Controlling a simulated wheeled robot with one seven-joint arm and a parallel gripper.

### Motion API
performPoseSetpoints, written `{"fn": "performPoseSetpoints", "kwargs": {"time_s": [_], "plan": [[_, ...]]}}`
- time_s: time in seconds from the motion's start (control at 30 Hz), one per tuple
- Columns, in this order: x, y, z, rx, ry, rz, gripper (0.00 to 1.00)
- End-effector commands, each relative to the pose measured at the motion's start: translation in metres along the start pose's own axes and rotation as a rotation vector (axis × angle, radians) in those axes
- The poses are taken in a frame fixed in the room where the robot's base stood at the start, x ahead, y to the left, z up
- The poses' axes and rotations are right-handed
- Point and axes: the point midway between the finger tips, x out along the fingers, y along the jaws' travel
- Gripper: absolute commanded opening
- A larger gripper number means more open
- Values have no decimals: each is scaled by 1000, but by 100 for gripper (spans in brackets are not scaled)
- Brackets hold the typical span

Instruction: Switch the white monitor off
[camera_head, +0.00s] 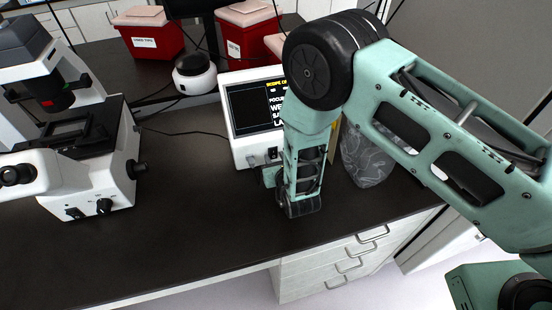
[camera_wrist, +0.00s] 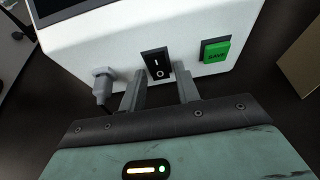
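The white monitor (camera_head: 243,152) stands on the dark bench, partly hidden by my arm. Its screen (camera_head: 250,108) is lit with text. In the wrist view its white front panel (camera_wrist: 120,48) carries a black rocker switch (camera_wrist: 155,62) marked I and O, and a green button (camera_wrist: 215,50) to the right. A grey plug (camera_wrist: 103,84) sits in the panel to the left. My gripper (camera_wrist: 160,78) is open and empty, its two fingers at the panel on either side of the switch's lower part. I cannot tell whether they touch it.
A white microscope (camera_head: 95,165) stands at the left. Red bins (camera_head: 150,38) and a round white device (camera_head: 195,73) are behind. A clear bag (camera_head: 368,155) lies right of the monitor, close to my arm. The bench front (camera_head: 190,225) is clear.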

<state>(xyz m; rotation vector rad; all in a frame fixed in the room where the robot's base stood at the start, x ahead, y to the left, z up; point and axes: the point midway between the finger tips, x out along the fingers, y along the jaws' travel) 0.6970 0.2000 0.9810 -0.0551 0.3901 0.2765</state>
Motion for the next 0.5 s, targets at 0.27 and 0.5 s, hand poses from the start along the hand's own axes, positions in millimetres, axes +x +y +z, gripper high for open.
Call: {"fn": "performPoseSetpoints", "kwargs": {"time_s": [0.27, 0.5], "plan": [[0, 0, -1, 0, -3, 0, 0], [4, 1, -9, -1, -80, 0, 0]]}}
